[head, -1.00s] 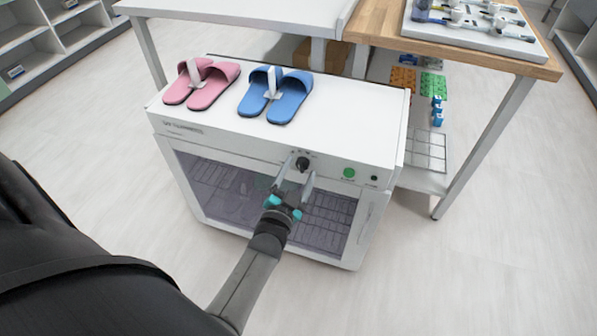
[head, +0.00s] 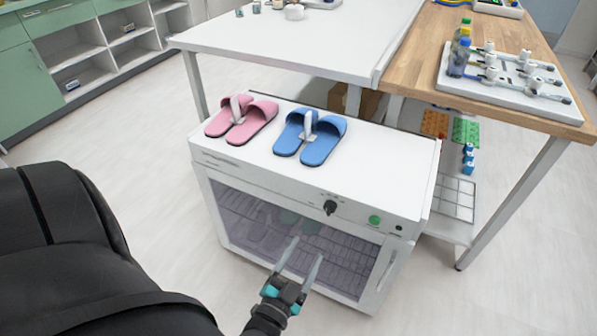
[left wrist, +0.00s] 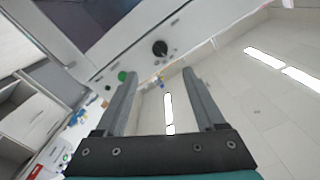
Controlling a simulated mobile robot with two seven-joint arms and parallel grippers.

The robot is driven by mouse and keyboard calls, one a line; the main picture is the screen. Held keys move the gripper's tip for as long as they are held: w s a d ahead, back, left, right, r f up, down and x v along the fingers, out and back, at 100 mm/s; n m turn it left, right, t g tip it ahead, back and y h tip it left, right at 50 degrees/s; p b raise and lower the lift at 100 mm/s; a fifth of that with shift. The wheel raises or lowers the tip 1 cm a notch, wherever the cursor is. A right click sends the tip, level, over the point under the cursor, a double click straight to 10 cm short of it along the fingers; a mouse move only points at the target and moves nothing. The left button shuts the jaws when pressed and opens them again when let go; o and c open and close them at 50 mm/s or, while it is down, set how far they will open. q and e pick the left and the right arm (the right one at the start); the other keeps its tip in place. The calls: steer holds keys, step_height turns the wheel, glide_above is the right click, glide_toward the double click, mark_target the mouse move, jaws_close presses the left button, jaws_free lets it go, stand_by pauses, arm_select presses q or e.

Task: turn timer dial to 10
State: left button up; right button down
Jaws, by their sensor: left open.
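The timer dial (head: 330,207) is a black knob on the upper front panel of the white cabinet (head: 385,162). A green button (head: 374,220) and a smaller dark knob (head: 398,228) sit to its right. My left gripper (head: 302,258) is open and empty, in front of the glass door, below and left of the dial in the head view and apart from it. In the left wrist view the dial (left wrist: 160,47) shows ahead, beyond the open fingers (left wrist: 155,85). The dial's scale marks are too small to read. My right gripper is not in view.
Pink slippers (head: 241,120) and blue slippers (head: 310,137) lie on the cabinet top. A white table (head: 290,45) and a wooden-topped table (head: 430,60) stand behind it. The floor in front and to the right is clear.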

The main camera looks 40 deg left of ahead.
arm_select(q)
steer(key=shift+v, duration=1.3)
